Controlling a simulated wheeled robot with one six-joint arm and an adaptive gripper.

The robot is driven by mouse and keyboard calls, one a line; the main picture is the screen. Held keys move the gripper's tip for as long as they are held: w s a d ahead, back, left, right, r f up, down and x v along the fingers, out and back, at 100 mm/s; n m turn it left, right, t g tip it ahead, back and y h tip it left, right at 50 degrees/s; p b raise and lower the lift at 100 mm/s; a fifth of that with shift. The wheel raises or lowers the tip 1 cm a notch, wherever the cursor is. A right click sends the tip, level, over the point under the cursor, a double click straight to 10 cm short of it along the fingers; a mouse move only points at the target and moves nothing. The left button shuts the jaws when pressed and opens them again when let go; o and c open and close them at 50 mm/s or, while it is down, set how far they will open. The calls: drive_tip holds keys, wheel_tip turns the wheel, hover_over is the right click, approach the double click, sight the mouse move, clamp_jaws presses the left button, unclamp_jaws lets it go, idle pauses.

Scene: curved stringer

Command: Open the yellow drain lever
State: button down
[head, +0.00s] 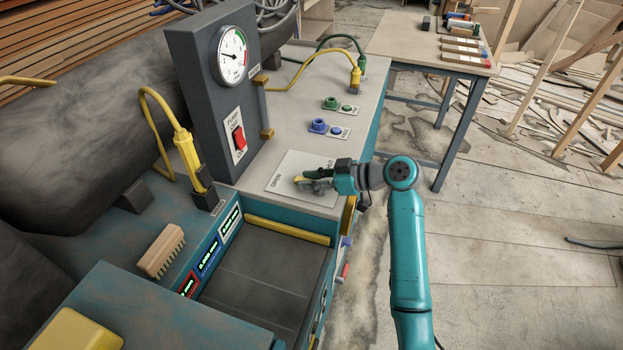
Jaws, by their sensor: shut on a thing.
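The yellow drain lever (299,180) sits on a pale label plate (291,169) near the front edge of the grey worktop. The plate carries printed words, partly covered by my gripper. My gripper (312,182) reaches in from the right, low over the plate, and its fingers are shut on the lever. Only a short yellow part of the lever shows beyond the fingers; the rest is hidden. The exact angle of the lever is hard to tell at this size.
A dark column with a gauge (231,55) and red switch (239,139) stands left of the plate. Green (331,103) and blue (319,126) fittings sit behind it. A brush (161,251) lies at lower left. Floor on the right is mostly open.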

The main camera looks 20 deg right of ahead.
drive_tip(key=shift+f, duration=0.1)
idle(0.3)
drive_tip(key=c, duration=1)
unclamp_jaws()
drive_tip(key=shift+o, duration=0.2)
drive_tip(key=v, duration=1.2)
